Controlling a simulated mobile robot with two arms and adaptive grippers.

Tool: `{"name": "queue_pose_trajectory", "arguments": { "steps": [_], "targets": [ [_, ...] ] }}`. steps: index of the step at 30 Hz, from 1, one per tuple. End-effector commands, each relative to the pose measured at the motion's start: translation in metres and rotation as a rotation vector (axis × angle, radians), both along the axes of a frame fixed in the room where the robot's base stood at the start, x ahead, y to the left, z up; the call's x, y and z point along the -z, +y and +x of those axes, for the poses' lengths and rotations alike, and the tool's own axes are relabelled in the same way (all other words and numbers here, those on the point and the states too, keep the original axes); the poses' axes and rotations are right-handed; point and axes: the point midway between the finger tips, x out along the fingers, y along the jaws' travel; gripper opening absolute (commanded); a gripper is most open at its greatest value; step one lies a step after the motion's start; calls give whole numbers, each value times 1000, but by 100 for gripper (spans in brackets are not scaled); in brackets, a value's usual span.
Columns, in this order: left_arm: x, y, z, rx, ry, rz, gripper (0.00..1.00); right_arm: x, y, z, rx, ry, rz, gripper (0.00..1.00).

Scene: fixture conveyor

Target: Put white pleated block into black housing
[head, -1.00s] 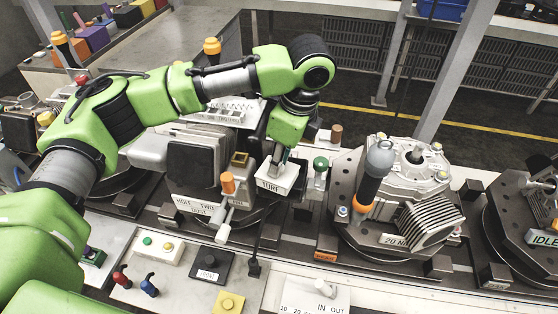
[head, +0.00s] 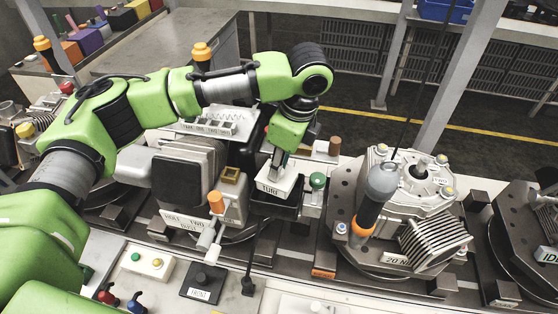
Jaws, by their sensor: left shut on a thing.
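The white block (head: 283,184) hangs from my left gripper (head: 280,160), with a dark-lettered label on its front face. Its pleats are too small to make out. My left gripper comes down from above and is shut on the block's top. The black housing (head: 275,209) is directly below the block, on the fixture between the grey machine part and the green-capped post. The block's lower edge overlaps the housing's opening in the picture; I cannot tell how deep it sits. My right gripper is not in view.
An orange-topped lever (head: 216,202) stands close left of the housing, and a green-capped post (head: 317,182) close right. A silver gearbox casting (head: 412,185) with a dark, orange-ringed tool (head: 372,197) stands farther right.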

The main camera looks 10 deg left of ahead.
Motion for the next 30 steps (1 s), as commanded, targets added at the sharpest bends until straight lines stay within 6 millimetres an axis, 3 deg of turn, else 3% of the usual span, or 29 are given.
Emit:
{"name": "queue_pose_trajectory", "arguments": {
  "steps": [7, 12, 24, 30],
  "targets": [
    [31, 0, 0, -1, 1, 1, 0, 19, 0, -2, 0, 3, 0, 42],
    [41, 0, 0, -1, 1, 1, 0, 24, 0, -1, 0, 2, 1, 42],
    [41, 0, 0, 0, 1, 1, 0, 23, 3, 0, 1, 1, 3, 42],
    [38, 0, 0, 3, 2, 2, 0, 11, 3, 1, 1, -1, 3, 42]
  ]
}}
